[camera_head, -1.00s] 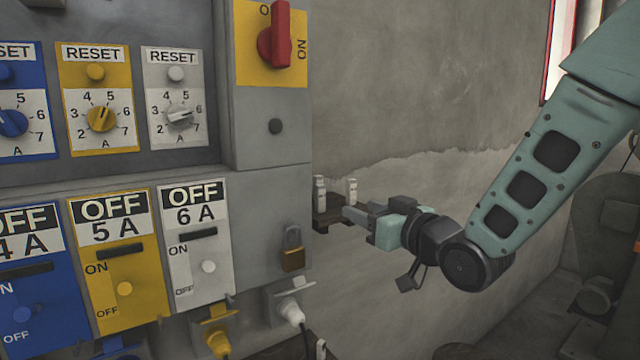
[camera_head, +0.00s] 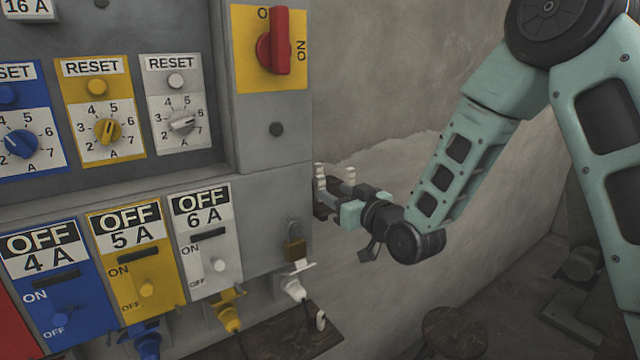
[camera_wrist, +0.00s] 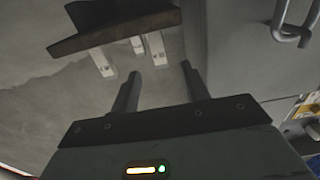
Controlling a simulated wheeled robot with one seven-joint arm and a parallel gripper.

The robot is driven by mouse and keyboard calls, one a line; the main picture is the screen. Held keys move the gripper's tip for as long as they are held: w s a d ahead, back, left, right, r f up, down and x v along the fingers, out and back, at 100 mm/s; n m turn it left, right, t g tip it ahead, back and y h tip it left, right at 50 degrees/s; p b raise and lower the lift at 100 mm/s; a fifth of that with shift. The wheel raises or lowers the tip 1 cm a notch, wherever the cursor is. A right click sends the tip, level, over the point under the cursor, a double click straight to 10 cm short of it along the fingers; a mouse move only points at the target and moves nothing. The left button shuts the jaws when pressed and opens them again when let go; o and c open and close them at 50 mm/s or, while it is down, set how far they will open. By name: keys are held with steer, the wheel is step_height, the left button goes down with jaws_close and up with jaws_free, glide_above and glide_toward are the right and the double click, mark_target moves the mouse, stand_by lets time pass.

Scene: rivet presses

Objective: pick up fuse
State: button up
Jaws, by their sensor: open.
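Two white upright pieces, which look like fuses, stand at the right side of the grey cabinet in the head view: a left one (camera_head: 320,178) and a right one (camera_head: 350,176). The wrist view shows several small white pieces, one at left (camera_wrist: 103,62) and one further right (camera_wrist: 157,48), beside a dark brown board (camera_wrist: 105,26). My gripper (camera_wrist: 160,72) is open with nothing between its fingers. Its fingertips are close to the white pieces and appear apart from them. In the head view my gripper (camera_head: 330,205) partly hides the board below the pieces.
The grey cabinet (camera_head: 275,185) with its switches fills the left. A padlock (camera_head: 295,249) hangs near its edge, above a white plug (camera_head: 293,288). Another white piece (camera_head: 320,320) is at a dark brown board (camera_head: 270,340) below. Bare wall (camera_head: 400,60) lies behind my arm.

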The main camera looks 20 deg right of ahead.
mark_target(322, 183)
steer(key=p+x, duration=0.1)
steer(key=x, duration=0.1)
steer(key=p+x, duration=0.2)
steer(key=shift+r, duration=0.25)
steer(key=shift+w+a+f, duration=0.15)
steer(key=shift+w, duration=0.3)
jaws_close()
